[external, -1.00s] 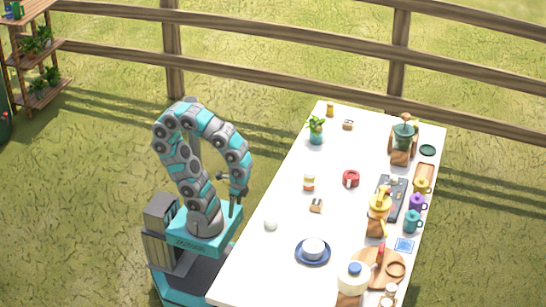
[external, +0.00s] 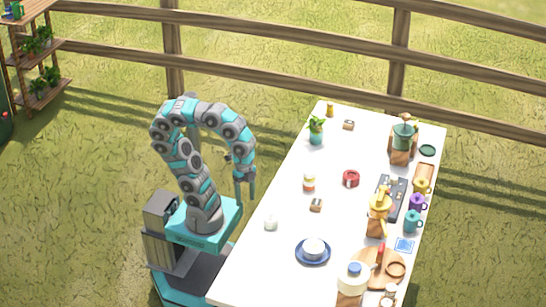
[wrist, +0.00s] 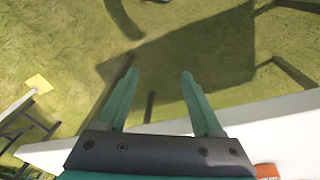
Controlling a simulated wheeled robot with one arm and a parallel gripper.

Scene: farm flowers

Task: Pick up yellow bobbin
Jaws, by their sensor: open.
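A small yellow-orange upright thing (external: 330,109) stands at the far end of the white table (external: 285,240) in the external view. It may be the yellow bobbin, but it is too small to tell. A white jar with an orange-yellow band (external: 309,183) stands nearer, left of the table's middle. My gripper (external: 245,190) points down beside the table's left edge, well short of both things. In the wrist view my gripper (wrist: 160,75) has its two teal fingers apart, with only grass and shadow between them. No bobbin can be made out there.
Pots and mugs crowd the right side.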

